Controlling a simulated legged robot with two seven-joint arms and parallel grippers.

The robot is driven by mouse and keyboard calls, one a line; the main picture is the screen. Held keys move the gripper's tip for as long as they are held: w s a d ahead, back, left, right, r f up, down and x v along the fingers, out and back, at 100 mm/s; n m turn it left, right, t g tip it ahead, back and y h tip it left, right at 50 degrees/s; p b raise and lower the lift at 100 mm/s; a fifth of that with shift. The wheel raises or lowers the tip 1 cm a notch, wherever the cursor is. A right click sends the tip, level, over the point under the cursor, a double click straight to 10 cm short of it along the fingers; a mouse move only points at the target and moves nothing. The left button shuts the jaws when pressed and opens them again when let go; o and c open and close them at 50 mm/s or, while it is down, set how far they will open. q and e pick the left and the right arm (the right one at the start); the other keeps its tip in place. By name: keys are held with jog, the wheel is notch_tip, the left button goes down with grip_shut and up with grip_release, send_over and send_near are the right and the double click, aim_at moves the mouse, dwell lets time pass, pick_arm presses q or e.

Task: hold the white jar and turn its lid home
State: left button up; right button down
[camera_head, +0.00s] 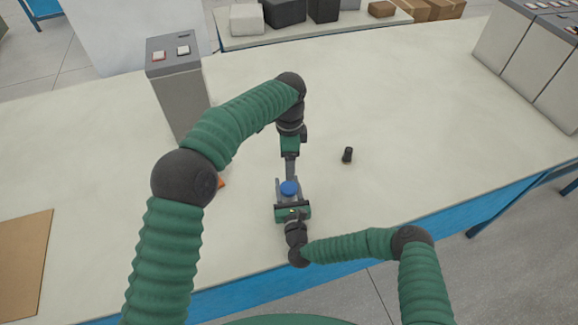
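A round blue lid (289,187) shows near the front middle of the table. The white jar itself cannot be made out; the lid and the grippers cover that spot. My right gripper (290,190) reaches in from the front, with one finger on each side of the lid's spot. Whether its fingers press on the jar is too small to tell. My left gripper (290,171) comes down from behind, its tip close to the far edge of the lid. Its fingers look edge-on, so I cannot see whether they are apart or touch the lid.
A small black cylinder (347,155) stands to the right. An orange object (221,183) is mostly hidden behind my left elbow. A grey box with buttons (181,90) stands at back left, a brown board (22,262) lies front left. The table's right half is mostly clear.

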jog(key=c, duration=0.6)
grip_release()
jog(key=shift+c, duration=0.2)
jog(key=shift+s, duration=0.1)
jog(key=s, duration=0.5)
jog(key=s+d+b, duration=0.1)
jog(key=s, duration=0.4)
jog(key=s+d+b, duration=0.1)
jog(key=s, duration=0.4)
jog(key=shift+s+d+f, duration=0.1)
jog(key=shift+d+f, duration=0.1)
jog(key=shift+s+d+r, duration=0.1)
jog(key=shift+s, duration=0.5)
